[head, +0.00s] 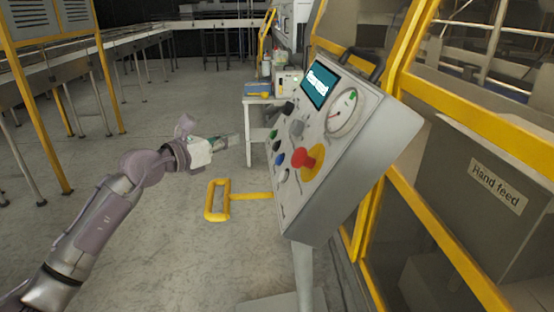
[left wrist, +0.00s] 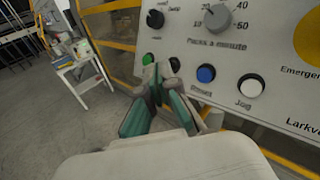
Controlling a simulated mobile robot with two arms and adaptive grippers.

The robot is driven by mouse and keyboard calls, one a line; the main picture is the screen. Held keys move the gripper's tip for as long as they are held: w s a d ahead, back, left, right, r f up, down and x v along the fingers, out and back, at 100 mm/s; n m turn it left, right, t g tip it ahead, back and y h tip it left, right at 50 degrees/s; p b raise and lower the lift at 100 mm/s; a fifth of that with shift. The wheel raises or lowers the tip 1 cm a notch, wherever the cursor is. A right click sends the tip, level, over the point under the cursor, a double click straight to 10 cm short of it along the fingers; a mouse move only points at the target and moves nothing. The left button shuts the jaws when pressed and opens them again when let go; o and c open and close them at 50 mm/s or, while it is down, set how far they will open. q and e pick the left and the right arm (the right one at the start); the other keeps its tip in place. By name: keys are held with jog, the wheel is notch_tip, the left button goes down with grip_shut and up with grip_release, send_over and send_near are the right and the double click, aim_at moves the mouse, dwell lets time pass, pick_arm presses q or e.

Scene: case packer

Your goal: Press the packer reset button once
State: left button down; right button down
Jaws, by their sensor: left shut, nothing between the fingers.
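The grey control panel (head: 340,125) stands right of centre in the head view, on a post. Its blue button (left wrist: 206,73), with a label below that seems to read Reset, is in the left wrist view right of my fingertips; it also shows small in the head view (head: 279,159). My left gripper (left wrist: 163,72) is shut and empty, its fingertips pointing toward the panel. In the wrist view they overlap the panel between the green button (left wrist: 148,59) and the blue one. In the head view the left gripper (head: 232,140) appears left of the panel, apart from it.
A white button (left wrist: 250,86) labelled Jog is right of the blue one. A dial (left wrist: 217,18) sits above. The red emergency stop (head: 300,159) on yellow is close by. A yellow bar loop (head: 217,200) sticks out below the gripper. Yellow-framed guarding (head: 440,95) stands right.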

pick_arm(q)
jog(key=shift+d+f, duration=0.1)
jog(key=d+f, duration=0.4)
jog(key=d, duration=0.3)
jog(key=shift+w+d+f, duration=0.15)
jog(key=shift+d, duration=0.15)
dwell(1.6)
jog(key=shift+d+f+p, duration=0.2)
jog(key=shift+d+p, duration=0.1)
jog(key=shift+d, duration=0.05)
jog(key=shift+d+f, duration=0.25)
jog(key=shift+d, duration=0.1)
dwell(0.6)
jog(key=shift+a+r, duration=0.1)
jog(key=shift+a, duration=0.05)
jog(key=shift+a+r, duration=0.35)
jog(key=shift+a, duration=0.2)
dwell(0.3)
jog(key=shift+a+r+p, duration=0.1)
jog(key=shift+a+r, duration=0.3)
jog(key=shift+a, duration=0.35)
jog(key=shift+a+r+p, duration=0.15)
jog(key=shift+a+r, duration=0.3)
jog(key=shift+a, duration=0.25)
jog(key=shift+a+r+p, duration=0.1)
jog(key=shift+a+r, duration=0.3)
jog(key=shift+a, duration=0.35)
